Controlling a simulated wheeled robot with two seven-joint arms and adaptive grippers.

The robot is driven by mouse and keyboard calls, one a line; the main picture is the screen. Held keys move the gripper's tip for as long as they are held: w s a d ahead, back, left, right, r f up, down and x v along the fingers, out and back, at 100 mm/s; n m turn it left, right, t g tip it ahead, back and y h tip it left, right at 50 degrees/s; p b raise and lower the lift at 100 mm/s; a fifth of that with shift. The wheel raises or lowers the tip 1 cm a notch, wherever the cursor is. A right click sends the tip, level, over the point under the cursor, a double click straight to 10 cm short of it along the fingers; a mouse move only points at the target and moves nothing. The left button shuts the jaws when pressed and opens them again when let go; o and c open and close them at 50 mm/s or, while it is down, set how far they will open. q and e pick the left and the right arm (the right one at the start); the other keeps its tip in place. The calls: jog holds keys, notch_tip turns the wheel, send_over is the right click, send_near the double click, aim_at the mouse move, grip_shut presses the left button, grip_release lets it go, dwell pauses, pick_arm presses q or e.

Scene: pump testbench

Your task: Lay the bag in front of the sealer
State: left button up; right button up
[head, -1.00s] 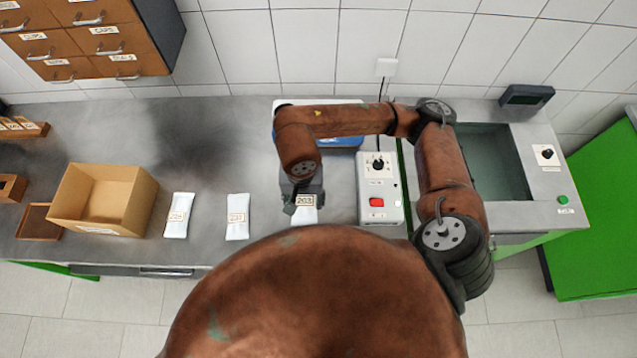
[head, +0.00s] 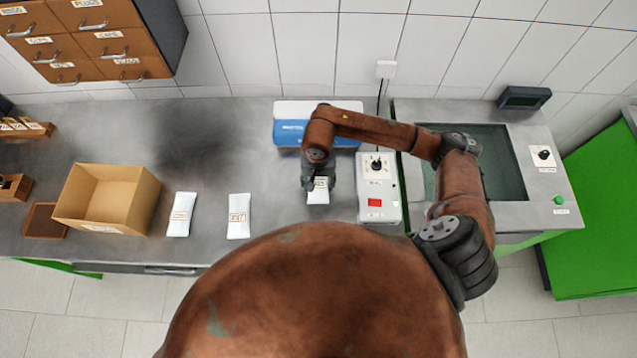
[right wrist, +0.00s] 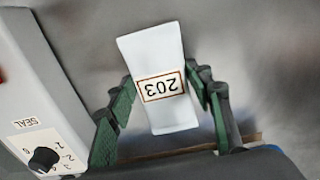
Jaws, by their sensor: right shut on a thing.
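A white bag (head: 318,193) labelled 203 is in my right gripper (head: 317,177), left of the grey-white box with a dial and a red part (head: 379,213). In the right wrist view the bag (right wrist: 155,55) stands between the two green-padded fingers of my right gripper (right wrist: 160,90), which is shut on it. This view also shows the box's dial marked SEAL (right wrist: 43,158), so I take the box as the sealer. Whether the bag touches the bench cannot be told. My left gripper is not in view.
Two more white bags, one (head: 180,215) beside the cardboard box (head: 85,212) and one (head: 239,217) nearer the middle, lie on the steel bench (head: 225,150). A blue and white box (head: 290,125) stands behind my right gripper. A sunken basin (head: 500,165) is at the right.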

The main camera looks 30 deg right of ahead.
aim_at(318, 186)
jog(key=shift+f, duration=0.2)
jog(key=shift+f+b, duration=0.1)
jog(key=shift+b, duration=0.2)
jog(key=o, duration=1.3)
jog(key=shift+o, duration=0.2)
notch_tip(318, 186, up, 12)
jog(key=shift+r+b, duration=0.25)
jog(key=shift+b, duration=0.15)
